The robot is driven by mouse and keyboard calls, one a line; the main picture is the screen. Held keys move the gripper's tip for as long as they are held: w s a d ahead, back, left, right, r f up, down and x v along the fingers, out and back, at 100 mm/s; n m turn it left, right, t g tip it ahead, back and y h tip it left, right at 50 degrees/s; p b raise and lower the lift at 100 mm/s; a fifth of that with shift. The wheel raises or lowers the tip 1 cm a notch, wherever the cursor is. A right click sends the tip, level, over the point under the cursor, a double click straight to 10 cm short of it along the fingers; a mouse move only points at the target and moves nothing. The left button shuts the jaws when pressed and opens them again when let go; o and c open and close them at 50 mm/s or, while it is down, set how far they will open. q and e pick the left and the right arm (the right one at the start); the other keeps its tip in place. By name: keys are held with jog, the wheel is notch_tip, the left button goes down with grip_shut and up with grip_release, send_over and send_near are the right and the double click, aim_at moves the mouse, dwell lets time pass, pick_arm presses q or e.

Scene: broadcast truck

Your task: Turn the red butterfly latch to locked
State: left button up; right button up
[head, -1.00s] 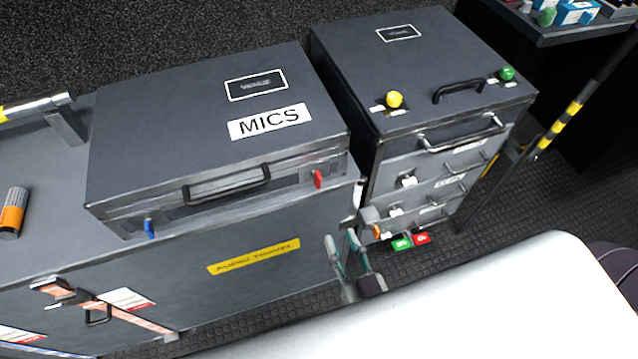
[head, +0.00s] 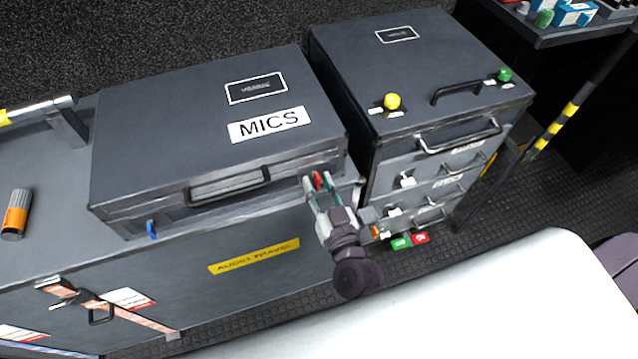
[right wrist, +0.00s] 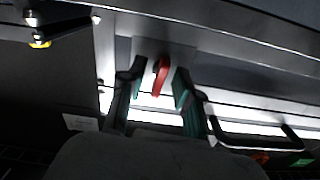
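The red butterfly latch (head: 318,181) is on the front right of the grey MICS case (head: 200,140). In the right wrist view the red latch (right wrist: 161,76) stands nearly upright, slightly tilted, on a pale plate. My right gripper (head: 318,184) is at the latch, with one finger on each side. A blue latch (head: 151,229) sits on the case's front left. My left gripper is not in view.
The case lies on a larger trunk with a yellow label (head: 254,255). A drawer cabinet (head: 430,90) with yellow and green knobs stands close on the right. A white surface (head: 480,310) fills the foreground.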

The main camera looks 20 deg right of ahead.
grip_shut()
dwell(0.4)
jog(key=m+p, duration=0.1)
jog(key=m, duration=0.2)
jog(key=m+p, duration=0.1)
jog(key=m, duration=0.2)
jog(key=shift+m, duration=0.3)
jog(key=m, duration=0.4)
jog(key=shift+m+p, duration=0.3)
jog(key=shift+p, duration=0.1)
jog(key=m, duration=0.5)
jog(key=shift+m, duration=0.4)
